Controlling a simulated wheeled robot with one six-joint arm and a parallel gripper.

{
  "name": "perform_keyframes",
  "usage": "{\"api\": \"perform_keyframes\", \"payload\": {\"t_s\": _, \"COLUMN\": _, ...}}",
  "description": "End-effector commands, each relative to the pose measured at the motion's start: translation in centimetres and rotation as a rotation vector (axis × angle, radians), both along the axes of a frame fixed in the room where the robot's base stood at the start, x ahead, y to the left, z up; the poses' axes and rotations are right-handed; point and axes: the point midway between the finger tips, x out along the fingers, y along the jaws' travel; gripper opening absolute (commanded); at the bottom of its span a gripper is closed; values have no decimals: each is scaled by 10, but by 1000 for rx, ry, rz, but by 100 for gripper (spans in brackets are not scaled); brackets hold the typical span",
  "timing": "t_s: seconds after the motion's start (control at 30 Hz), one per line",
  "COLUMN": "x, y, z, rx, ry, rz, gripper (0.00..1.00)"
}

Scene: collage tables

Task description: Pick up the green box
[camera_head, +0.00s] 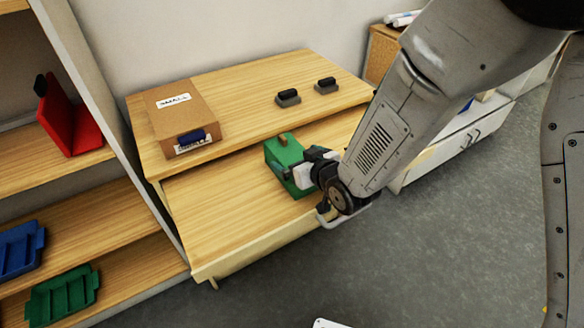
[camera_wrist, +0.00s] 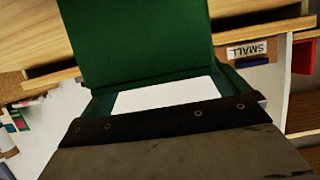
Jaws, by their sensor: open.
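The green box (camera_head: 284,152) sits on the lower front wooden surface, near its right side. My gripper (camera_head: 303,172) is open at the box's near right side, close against it. I cannot tell whether they touch, and the gripper covers part of the box. In the wrist view, the green box (camera_wrist: 135,40) fills the upper middle, right ahead of the gripper's dark edge. A white flat area shows between them; I cannot tell what it is.
A cardboard box (camera_head: 185,115) and two small dark-handled grey items (camera_head: 288,97) (camera_head: 326,85) stand on the upper tabletop (camera_head: 240,85). At left, shelves hold a red bin (camera_head: 68,120), a blue tray (camera_head: 20,250) and a green tray (camera_head: 62,296). The lower surface left of the box is clear.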

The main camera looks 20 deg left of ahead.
Motion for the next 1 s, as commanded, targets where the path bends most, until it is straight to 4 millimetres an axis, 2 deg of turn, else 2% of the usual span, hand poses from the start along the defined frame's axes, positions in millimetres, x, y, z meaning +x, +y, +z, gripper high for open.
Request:
{"api": "perform_keyframes", "payload": {"t_s": 0.13, "x": 10, "y": 11, "z": -6, "rx": 1, "ry": -1, "rz": -1, "gripper": 100}}
{"api": "perform_keyframes", "payload": {"t_s": 0.37, "x": 12, "y": 13, "z": -6, "rx": 1, "ry": -1, "rz": -1, "gripper": 100}}
{"api": "perform_keyframes", "payload": {"t_s": 0.4, "x": 12, "y": 13, "z": -6, "rx": 1, "ry": -1, "rz": -1, "gripper": 97}}
{"api": "perform_keyframes", "payload": {"t_s": 0.6, "x": 12, "y": 13, "z": -6, "rx": 0, "ry": -1, "rz": -2, "gripper": 42}}
{"api": "perform_keyframes", "payload": {"t_s": 1.0, "x": 12, "y": 13, "z": -1, "rx": 1, "ry": -2, "rz": -2, "gripper": 40}}
